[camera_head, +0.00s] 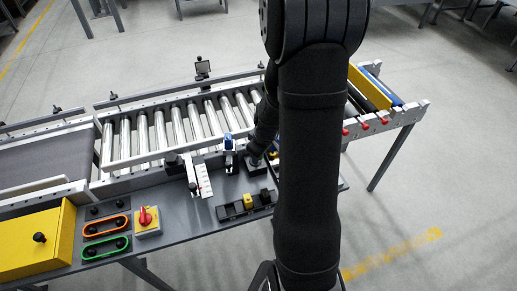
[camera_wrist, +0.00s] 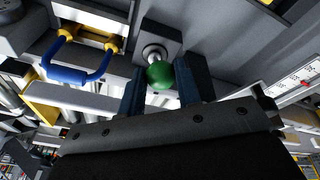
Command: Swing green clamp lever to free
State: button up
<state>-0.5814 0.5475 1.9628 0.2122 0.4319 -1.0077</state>
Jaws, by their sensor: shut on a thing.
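The green ball knob (camera_wrist: 160,74) of the clamp lever shows in the wrist view. It is at the end of a short metal stem that comes out of a grey block (camera_wrist: 148,48). My gripper (camera_wrist: 160,88) has its two dark fingers on either side of the knob and is shut on it. In the head view my own arm hides the green knob and most of the gripper, so the lever's angle cannot be told there.
A blue handle with yellow ends (camera_wrist: 82,76) is left of the gripper in the wrist view. The head view shows a roller conveyor (camera_head: 175,128) behind the panel, a white scale plate (camera_head: 202,181), a slider with a yellow knob (camera_head: 249,201), a red rotary switch (camera_head: 146,216) and a yellow box (camera_head: 38,243).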

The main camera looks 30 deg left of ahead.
jog(key=shift+s+d+f, duration=0.3)
jog(key=shift+s, duration=0.15)
jog(key=o, duration=1)
jog(key=shift+c, duration=0.2)
jog(key=shift+w+r, duration=0.1)
jog(key=shift+r, duration=0.2)
jog(key=v, duration=1.7)
jog(key=shift+f, duration=0.15)
jog(key=x, duration=1.7)
jog(key=shift+w+a, duration=0.1)
